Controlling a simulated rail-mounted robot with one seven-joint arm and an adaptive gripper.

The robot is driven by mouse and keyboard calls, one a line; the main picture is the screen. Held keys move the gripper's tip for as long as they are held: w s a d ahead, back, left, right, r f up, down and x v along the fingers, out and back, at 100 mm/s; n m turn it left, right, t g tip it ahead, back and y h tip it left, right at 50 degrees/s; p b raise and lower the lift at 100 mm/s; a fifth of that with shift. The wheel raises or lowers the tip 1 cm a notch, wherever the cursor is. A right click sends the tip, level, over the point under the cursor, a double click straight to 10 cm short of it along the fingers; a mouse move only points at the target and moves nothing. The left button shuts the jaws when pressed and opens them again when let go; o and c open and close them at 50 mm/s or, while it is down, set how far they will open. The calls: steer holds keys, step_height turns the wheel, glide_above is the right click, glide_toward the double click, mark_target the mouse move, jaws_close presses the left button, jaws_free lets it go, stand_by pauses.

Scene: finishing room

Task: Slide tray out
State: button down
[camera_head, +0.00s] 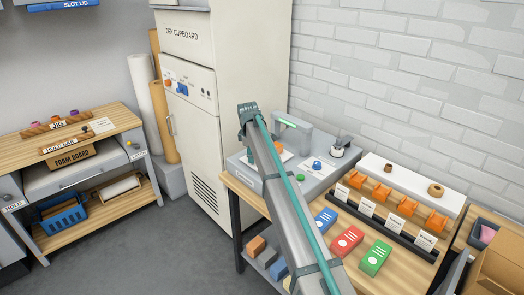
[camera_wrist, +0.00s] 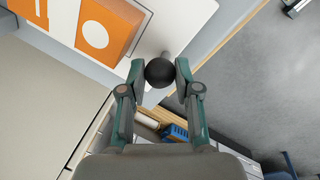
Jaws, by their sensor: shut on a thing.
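In the wrist view my gripper (camera_wrist: 160,76) has its two teal-and-grey fingers closed on a round black knob (camera_wrist: 160,72). A short grey stem joins the knob to the edge of a white tray (camera_wrist: 172,22). An orange block (camera_wrist: 108,30) with a white disc lies on the tray, close to the knob. In the head view my arm reaches up to a grey bench machine (camera_head: 312,184), and the arm hides the gripper and knob. A small orange patch (camera_head: 277,147) shows beside the arm there.
The wooden bench (camera_head: 343,235) holds blue, red and green boxes (camera_head: 347,241) and a rack of orange parts (camera_head: 381,193). A cream dry cupboard (camera_head: 235,75) stands behind at left. A shelf unit (camera_head: 85,172) is farther left, with open grey floor (camera_head: 145,245) between.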

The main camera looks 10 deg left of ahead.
steer(key=shift+s+a, duration=0.85)
steer(key=shift+s, duration=0.3)
steer(key=shift+f, duration=0.1)
steer(key=c, duration=0.8)
jaws_free()
steer(key=shift+s+a, duration=0.15)
steer(key=shift+r, duration=0.4)
steer(key=r, duration=0.3)
steer(key=s+r, duration=0.1)
steer(key=r, duration=0.3)
steer(key=s+r, duration=0.1)
steer(key=r, duration=0.3)
